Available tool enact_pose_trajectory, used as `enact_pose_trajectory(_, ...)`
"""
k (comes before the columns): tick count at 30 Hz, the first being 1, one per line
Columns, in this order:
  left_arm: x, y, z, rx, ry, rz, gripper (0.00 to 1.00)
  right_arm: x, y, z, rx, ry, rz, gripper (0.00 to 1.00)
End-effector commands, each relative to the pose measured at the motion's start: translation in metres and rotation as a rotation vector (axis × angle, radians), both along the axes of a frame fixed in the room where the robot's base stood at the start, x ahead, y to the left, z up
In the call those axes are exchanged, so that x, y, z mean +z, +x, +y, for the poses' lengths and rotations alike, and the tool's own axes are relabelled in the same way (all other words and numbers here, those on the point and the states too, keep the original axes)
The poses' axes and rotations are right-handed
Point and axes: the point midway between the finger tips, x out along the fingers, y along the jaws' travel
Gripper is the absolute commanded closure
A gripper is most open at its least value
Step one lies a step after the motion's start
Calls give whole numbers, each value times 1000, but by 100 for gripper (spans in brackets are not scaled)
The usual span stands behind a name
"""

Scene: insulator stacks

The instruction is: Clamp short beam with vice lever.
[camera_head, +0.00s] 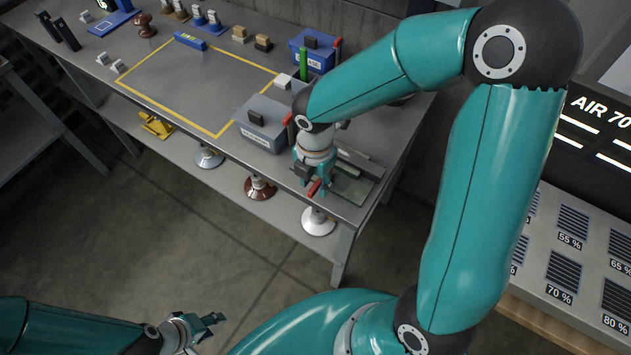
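My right gripper (314,182) points down at the front right corner of the workbench. A short red handle (314,189), possibly the vice lever, shows right at its fingertips. The fingers overlap it, and I cannot tell whether they grip it or only stand beside it. The vice body is mostly hidden by the gripper and the arm. A flat grey-green plate or tray (352,188) lies just right of the gripper. I cannot make out the short beam for certain. My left gripper (212,323) is low at the bottom left, away from the bench; its opening is unclear.
A grey bin (262,128) stands left of my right gripper, and a blue bin (312,55) stands behind. A yellow outline (170,109) marks mostly free bench top (210,80). A blue bar (190,41) lies at its back edge. Insulators (318,222) stand on the lower shelf.

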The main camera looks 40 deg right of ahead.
Motion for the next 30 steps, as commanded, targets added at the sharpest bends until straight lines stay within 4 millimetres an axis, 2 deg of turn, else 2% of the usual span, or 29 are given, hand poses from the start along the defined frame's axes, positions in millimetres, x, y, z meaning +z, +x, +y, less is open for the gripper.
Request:
enact_pose_trajectory(3, -1, 0, 0, 0, 0, 0, 60, -6, 0, 0, 2, 1, 1, 62)
enact_pose_trajectory(11, -1, 0, 0, 0, 0, 0, 60, -7, 0, 1, 3, 1, 0, 62)
enact_pose_trajectory(14, -1, 0, 0, 0, 0, 0, 60, -6, 0, 1, 3, 1, 0, 76)
enact_pose_trajectory(18, -1, 0, 0, 0, 0, 0, 60, -6, 0, 1, 3, 0, 0, 99)
enact_pose_trajectory(30, 0, 0, 0, 0, 0, 0, 60, -6, 1, 2, 7, 0, -1, 100)
